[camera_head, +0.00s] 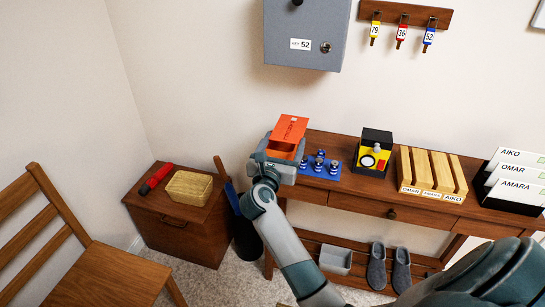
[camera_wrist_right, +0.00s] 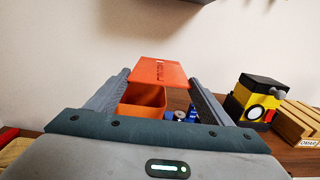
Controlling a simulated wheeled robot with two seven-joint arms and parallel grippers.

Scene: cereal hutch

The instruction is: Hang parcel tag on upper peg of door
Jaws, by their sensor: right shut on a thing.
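My right gripper (camera_head: 281,158) is over the left end of the console table. Its jaws are shut on an orange box (camera_head: 291,130) with lettering on its upper panel. In the right wrist view the box (camera_wrist_right: 158,72) sits between the two fingers of the gripper (camera_wrist_right: 160,80), with an open orange tray part below the panel. A grey wall cabinet (camera_head: 285,35) labelled "KEY 52" has a lock and a dark knob at the top edge. I cannot make out a parcel tag or a pegged door. My left gripper is not in view.
Numbered key tags hang from a wall rack (camera_head: 405,13). The console table (camera_head: 372,207) bears a blue tray (camera_head: 312,171), a yellow-black device (camera_head: 373,153), a slatted wooden rack (camera_head: 432,172) and a name-card holder (camera_head: 514,203). A chest (camera_head: 172,240) and chair (camera_head: 105,274) stand left.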

